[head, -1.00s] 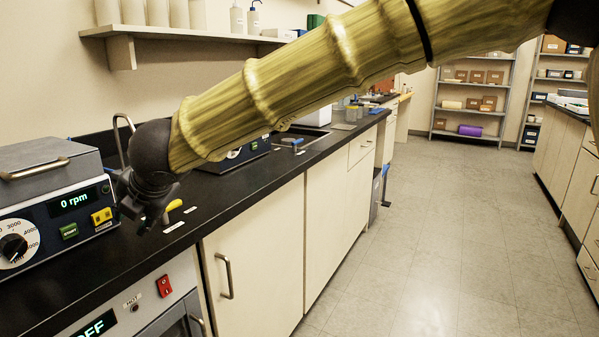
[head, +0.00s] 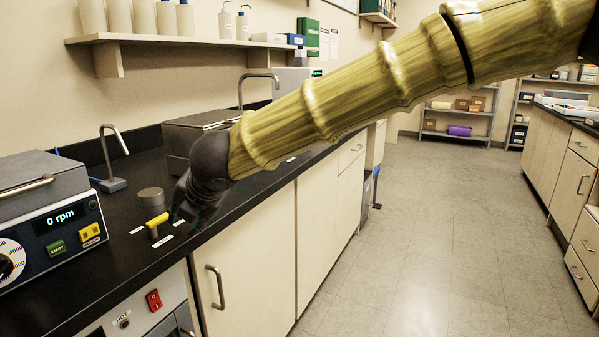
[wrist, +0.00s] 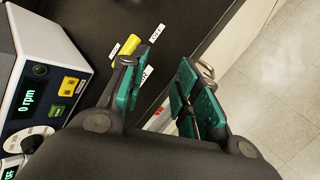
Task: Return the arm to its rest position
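My arm, in a yellow bamboo-like casing, reaches across the head view from the upper right. It ends in my dark gripper (head: 187,212) above the front edge of the black bench, right of the yellow-handled tool. In the wrist view my gripper (wrist: 163,88) has its two green-padded fingers apart, with a gap between them and nothing held. The yellow handle (head: 157,220) shows just beyond the left finger in the wrist view (wrist: 129,46), apart from the gap. The fingertips are small and dark in the head view.
A centrifuge reading 0 rpm (head: 52,222) stands at the left on the black bench (head: 75,290). A small faucet (head: 113,160) and a grey cylinder (head: 151,198) are behind the gripper. A wall shelf (head: 180,40) hangs above. The floor aisle (head: 420,240) at the right is clear.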

